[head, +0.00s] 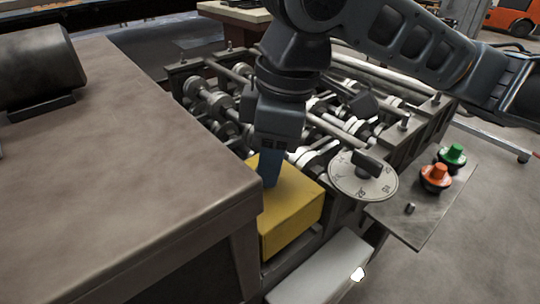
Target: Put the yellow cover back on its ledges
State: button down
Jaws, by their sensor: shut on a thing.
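The yellow cover (292,210) is a box-like piece at the near left corner of the roller machine, close beside the brown cabinet. My gripper (270,178) points down onto the cover's top and is shut on it. The fingertips and the part they hold are hidden by the gripper body. The ledges cannot be made out, as the cover and my arm block that area. I cannot tell whether the cover rests on anything or hangs just above it.
A brown cabinet (130,150) with a dark motor (40,65) stands left. The roller frame (215,95) lies behind the gripper. A numbered dial (350,186) is right of the cover. Orange (436,176) and green (454,154) buttons sit on a side plate. A pale panel (322,272) is in front.

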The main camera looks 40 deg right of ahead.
jog(key=shift+d, duration=0.1)
jog(key=shift+f+b, duration=0.6)
jog(key=shift+f, duration=0.7)
dwell(1.3)
jog(key=shift+c, duration=1.5)
grip_release()
notch_tip(320, 180, up, 9)
jog(key=p, duration=0.8)
